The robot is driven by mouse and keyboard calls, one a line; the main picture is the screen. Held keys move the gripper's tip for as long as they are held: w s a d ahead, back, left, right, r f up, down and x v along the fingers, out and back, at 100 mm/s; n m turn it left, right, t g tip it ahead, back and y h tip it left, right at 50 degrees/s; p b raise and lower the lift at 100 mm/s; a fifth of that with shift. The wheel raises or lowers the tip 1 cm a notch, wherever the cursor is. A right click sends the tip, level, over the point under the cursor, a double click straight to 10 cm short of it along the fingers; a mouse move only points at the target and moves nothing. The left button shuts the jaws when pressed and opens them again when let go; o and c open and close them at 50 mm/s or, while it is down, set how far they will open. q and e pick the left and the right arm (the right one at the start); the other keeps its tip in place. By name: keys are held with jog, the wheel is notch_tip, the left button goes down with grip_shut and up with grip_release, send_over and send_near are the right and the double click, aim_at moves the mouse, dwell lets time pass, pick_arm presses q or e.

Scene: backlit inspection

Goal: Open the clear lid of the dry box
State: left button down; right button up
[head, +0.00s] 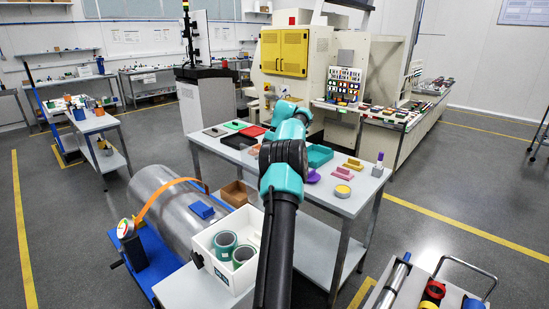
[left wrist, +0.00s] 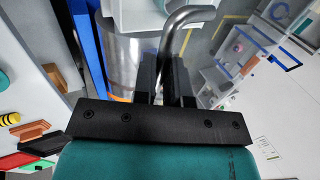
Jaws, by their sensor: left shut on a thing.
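In the left wrist view my left gripper (left wrist: 168,80) has its two black fingers close together on a grey bent metal bar (left wrist: 186,16). The bar rises from between the fingers and curves to the right. I cannot tell what it is attached to. No dry box or clear lid can be made out for certain in either view. In the head view a teal and black arm of mine reaches up the middle of the picture, and its gripper cannot be seen. My right gripper is not in view.
A white table (head: 335,203) with coloured trays stands around the arm. A white box (head: 209,262) holding green rolls is left of the arm. A grey drum (head: 160,200) lies on a blue stand. A machine with yellow doors (head: 284,52) stands behind.

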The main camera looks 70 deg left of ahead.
pick_arm(q)
jog(key=shift+w+f, duration=0.1)
jog(key=shift+f, duration=0.3)
jog(key=c, duration=1.5)
grip_release()
jog(key=o, duration=0.3)
jog(key=shift+r, duration=0.15)
jog(key=shift+o, duration=0.2)
jog(key=shift+r, duration=0.15)
